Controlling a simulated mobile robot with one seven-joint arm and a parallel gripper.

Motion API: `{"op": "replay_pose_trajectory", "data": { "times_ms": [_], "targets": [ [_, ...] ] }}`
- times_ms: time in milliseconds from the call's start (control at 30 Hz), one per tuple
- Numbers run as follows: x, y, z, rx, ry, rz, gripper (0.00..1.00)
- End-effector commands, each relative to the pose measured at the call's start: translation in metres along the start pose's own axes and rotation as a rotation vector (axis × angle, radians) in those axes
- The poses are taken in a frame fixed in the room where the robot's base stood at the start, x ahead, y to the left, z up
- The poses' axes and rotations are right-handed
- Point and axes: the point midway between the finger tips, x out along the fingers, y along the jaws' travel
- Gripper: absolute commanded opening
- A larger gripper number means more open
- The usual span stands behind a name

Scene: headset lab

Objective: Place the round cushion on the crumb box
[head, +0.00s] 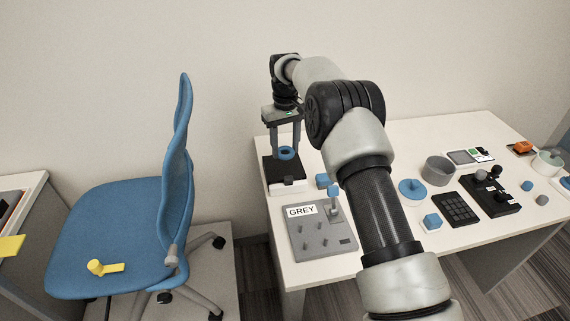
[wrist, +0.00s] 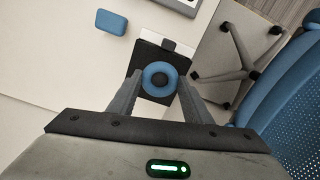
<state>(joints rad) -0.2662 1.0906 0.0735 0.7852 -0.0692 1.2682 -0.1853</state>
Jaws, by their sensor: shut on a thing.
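The round cushion (head: 286,157) is a blue ring with a dark middle. My gripper (head: 286,150) is shut on it, with one finger at each side. In the wrist view the cushion (wrist: 160,66) sits between the fingertips. Below it, at the table's left end, is a low black box (head: 279,169) with a white front part, which looks like the crumb box. In the wrist view the cushion overlaps this black box (wrist: 149,54). The cushion appears above the box; whether they touch is hard to tell.
A grey pegboard labelled GREY (head: 318,240) stands in front of the box, and a small blue block (head: 322,180) lies to its right. A grey bowl (head: 438,170), a blue lid-like disc (head: 412,190) and black devices lie further right. A blue chair (head: 120,235) stands left.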

Motion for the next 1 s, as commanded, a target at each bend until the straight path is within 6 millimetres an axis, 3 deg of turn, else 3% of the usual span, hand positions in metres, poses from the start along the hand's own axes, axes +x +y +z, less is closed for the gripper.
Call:
{"op": "replay_pose_trajectory", "data": {
  "times_ms": [467,867,900,1000],
  "targets": [
    [0.065,0.001,0.000,0.002,0.000,0.000,0.23],
    [0.072,0.001,0.000,0.002,0.002,0.000,0.23],
    [0.071,0.001,0.000,0.002,0.002,0.000,0.50],
    [0.071,0.001,0.000,0.002,0.002,0.000,0.64]
  ]
}}
